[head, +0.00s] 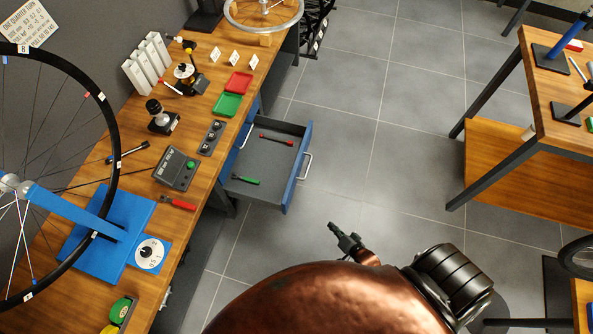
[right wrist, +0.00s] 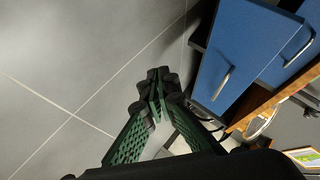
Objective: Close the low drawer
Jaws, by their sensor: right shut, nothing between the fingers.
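An open drawer (head: 293,187) with a blue front sticks out from under the workbench in the head view. Its bright handle (head: 305,165) faces right. A red-handled tool (head: 276,140) and a green-handled tool (head: 245,179) lie inside on its grey floor. My right gripper (head: 345,238) is shut and empty, below and to the right of the drawer, apart from it. My left gripper is not in view.
The wooden workbench (head: 200,200) runs along the left, with a wheel, a blue stand, a grey device (head: 176,169) and red and green trays on it. Another wooden table (head: 550,100) stands at the right. The tiled floor (head: 390,160) between them is clear.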

